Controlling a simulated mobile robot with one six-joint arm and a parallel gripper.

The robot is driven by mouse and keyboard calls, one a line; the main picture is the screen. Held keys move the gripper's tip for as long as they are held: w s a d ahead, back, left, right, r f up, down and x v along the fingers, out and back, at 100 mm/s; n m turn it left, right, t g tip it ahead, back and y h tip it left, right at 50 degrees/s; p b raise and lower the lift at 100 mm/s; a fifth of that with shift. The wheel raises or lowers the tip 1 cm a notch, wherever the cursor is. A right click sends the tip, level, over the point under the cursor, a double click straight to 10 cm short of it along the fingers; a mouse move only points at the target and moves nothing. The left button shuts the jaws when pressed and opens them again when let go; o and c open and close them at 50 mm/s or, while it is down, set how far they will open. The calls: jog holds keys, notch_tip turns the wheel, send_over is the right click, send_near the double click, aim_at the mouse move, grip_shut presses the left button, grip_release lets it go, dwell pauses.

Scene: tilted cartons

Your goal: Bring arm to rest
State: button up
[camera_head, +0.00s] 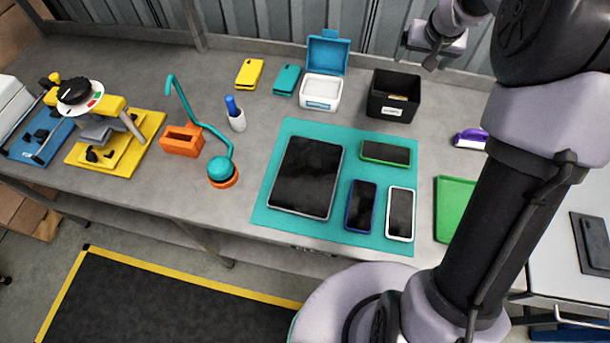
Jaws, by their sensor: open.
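My gripper (422,52) is at the top of the view, right of centre, raised above the back of the grey workbench (240,85). Its jaws are open and I see nothing between them. The gripper appears apart from the black open box (393,95) below it. My arm spans the right side of the view and hides part of the bench there.
A teal mat (265,205) holds a tablet (307,177) and several phones. A white box with a raised blue lid (328,52), an orange holder (182,140) and a yellow fixture (145,125) stand left. A green tray (455,200) is partly hidden by my arm.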

jog(key=s+a+r+y+b, duration=0.1)
jog(key=s+a+b, duration=0.25)
jog(key=s, duration=0.45)
jog(key=s+a+r+m+b, duration=0.1)
jog(key=s+a+b, duration=0.1)
jog(key=s+a, duration=0.45)
jog(key=s+a+r+y+b, duration=0.1)
jog(key=s+a+r+b, duration=0.1)
jog(key=s, duration=0.7)
jog(key=s+a+f+b, duration=0.1)
jog(key=s+a+f, duration=0.1)
jog(key=s, duration=0.4)
jog(key=s+a+f+m+y+b, duration=0.1)
jog(key=s+a+f, duration=0.1)
jog(key=s, duration=0.4)
jog(key=shift+a+f, duration=0.15)
jog(key=shift+f, duration=0.5)
